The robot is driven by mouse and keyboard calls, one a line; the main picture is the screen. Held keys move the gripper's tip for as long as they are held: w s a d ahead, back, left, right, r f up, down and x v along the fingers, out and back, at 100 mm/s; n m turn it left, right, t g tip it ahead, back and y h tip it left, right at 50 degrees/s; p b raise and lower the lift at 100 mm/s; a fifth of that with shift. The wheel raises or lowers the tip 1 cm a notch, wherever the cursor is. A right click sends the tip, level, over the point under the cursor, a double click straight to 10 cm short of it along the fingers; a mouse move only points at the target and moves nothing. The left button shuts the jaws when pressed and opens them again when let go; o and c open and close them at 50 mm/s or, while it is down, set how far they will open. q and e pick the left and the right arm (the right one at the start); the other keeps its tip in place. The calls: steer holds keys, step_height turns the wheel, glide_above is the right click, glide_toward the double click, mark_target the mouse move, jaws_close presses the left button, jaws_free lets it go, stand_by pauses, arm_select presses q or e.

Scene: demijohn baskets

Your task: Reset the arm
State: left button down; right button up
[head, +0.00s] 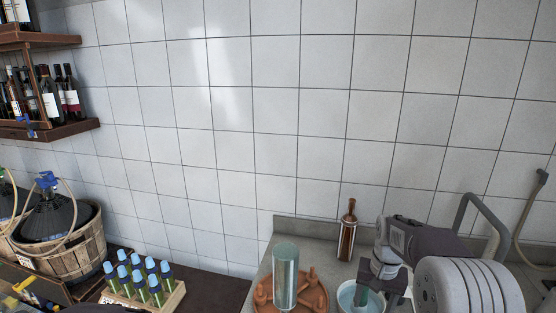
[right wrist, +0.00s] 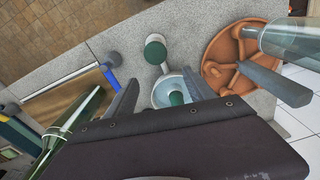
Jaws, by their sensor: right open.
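My right gripper (head: 378,285) is over the grey counter at the lower right of the head view, with its arm coming in from the right. In the right wrist view its two dark fingers (right wrist: 160,82) are spread apart with nothing held between them. The bowl also shows in the head view (head: 343,297), close to the gripper. My left gripper is not in view.
A round terracotta tray (head: 262,292) holds a clear glass cylinder (head: 286,272). A copper-brown bottle (head: 347,238) stands by the tiled wall. A rack of blue-capped tubes (head: 172,297) and a basketed demijohn (head: 75,240) are left. A metal tap (head: 487,215) rises at right.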

steer(key=s+a+f+n, duration=0.2)
steer(key=s+a+f, duration=0.1)
steer(key=s, duration=0.5)
steer(key=s+a+f+n, duration=0.2)
steer(key=s+a+f, duration=0.2)
steer(key=s, duration=0.5)
steer(key=shift+s+f+t+b, duration=0.3)
steer(key=shift+b, duration=0.15)
